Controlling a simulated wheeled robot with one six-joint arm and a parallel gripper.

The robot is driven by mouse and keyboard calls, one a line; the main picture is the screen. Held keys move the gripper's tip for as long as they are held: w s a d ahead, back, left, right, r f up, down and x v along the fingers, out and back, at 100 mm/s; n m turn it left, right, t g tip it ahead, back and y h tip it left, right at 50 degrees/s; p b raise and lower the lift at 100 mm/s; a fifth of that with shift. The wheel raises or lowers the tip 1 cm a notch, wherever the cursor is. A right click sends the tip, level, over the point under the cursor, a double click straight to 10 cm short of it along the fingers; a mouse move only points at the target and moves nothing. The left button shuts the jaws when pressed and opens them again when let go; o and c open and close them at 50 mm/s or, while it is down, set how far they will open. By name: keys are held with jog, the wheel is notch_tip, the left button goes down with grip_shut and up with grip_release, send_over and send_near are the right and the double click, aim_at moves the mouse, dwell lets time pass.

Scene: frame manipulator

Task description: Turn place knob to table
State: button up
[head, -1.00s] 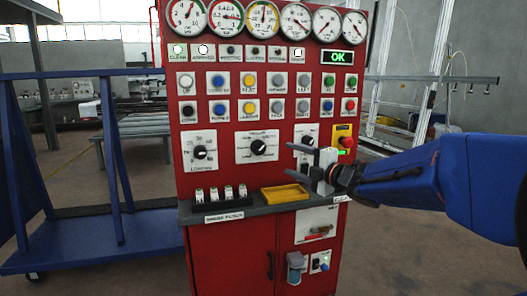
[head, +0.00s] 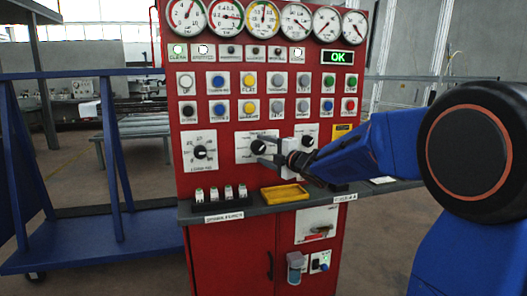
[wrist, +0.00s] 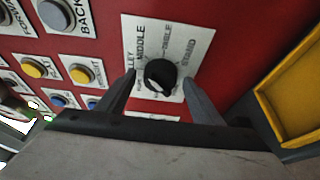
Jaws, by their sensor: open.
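The place knob (head: 258,147) is a black round dial on a white plate in the middle of the red panel. In the wrist view the knob (wrist: 160,75) has the labels "MIDDLE", "TABLE" and "STAND" around it, and another label is cut off. I cannot clearly read where its pointer stands. My gripper (head: 265,151) is open in front of the plate and partly covers it in the head view. In the wrist view its fingers (wrist: 159,78) lie on either side of the knob, apart from it.
Another dial (head: 200,152) is on the left, and one more (head: 307,141) is partly behind my gripper. Rows of push buttons (head: 249,80) and gauges sit above. A yellow tray (head: 285,193) lies on the ledge below. A blue frame cart (head: 110,240) stands left.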

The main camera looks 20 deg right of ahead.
jog(key=shift+w+a, duration=0.1)
jog(key=shift+w, duration=0.05)
jog(key=c, duration=1)
jog(key=shift+c, duration=0.2)
jog(key=shift+f+m, duration=0.1)
jog(key=shift+m, duration=0.3)
jog(key=m, duration=0.1)
jog(key=m+t, duration=0.1)
jog(key=m, duration=0.1)
jog(key=shift+f+m+t, duration=0.2)
jog(key=shift+m+t, duration=0.1)
jog(key=shift+a+f+m+t+h, duration=0.15)
jog(key=shift+m+t, duration=0.3)
jog(key=shift+m, duration=0.85)
jog(key=shift+m+t+h, duration=0.25)
jog(key=shift+m+t, duration=0.2)
jog(key=shift+m, duration=0.85)
